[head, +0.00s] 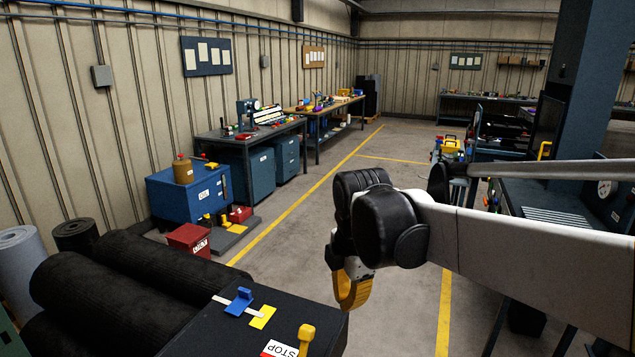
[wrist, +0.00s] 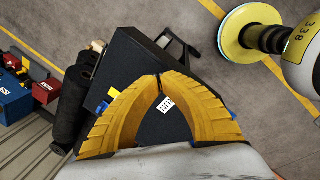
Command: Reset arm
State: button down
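My gripper (wrist: 161,82) has two curved yellow fingers whose tips come together in the wrist view. Nothing shows held between them; a dark panel and a white label show through the gap behind the tips. In the head view my gripper (head: 352,288) hangs fingers down from my raised arm, right of the black control box (head: 205,330). It appears above and apart from the box, though the exact height is hard to tell. The box also shows beneath the fingers in the wrist view (wrist: 150,60).
A blue cabinet (head: 185,195) and workbenches (head: 250,135) line the left wall. The central aisle floor is clear.

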jog(key=s+d+f+m+t+b, duration=0.2)
jog(key=s+d+f+m, duration=0.3)
jog(key=s+m, duration=0.3)
jog(key=s+d+f+m+t+b, duration=0.3)
jog(key=s+d+f+m+b, duration=0.2)
jog(key=m, duration=0.9)
jog(key=s+d+f, duration=0.1)
jog(key=s+d, duration=0.2)
jog(key=shift+d+f+m, duration=0.15)
jog(key=shift+d+m, duration=0.15)
jog(key=shift+m, duration=0.1)
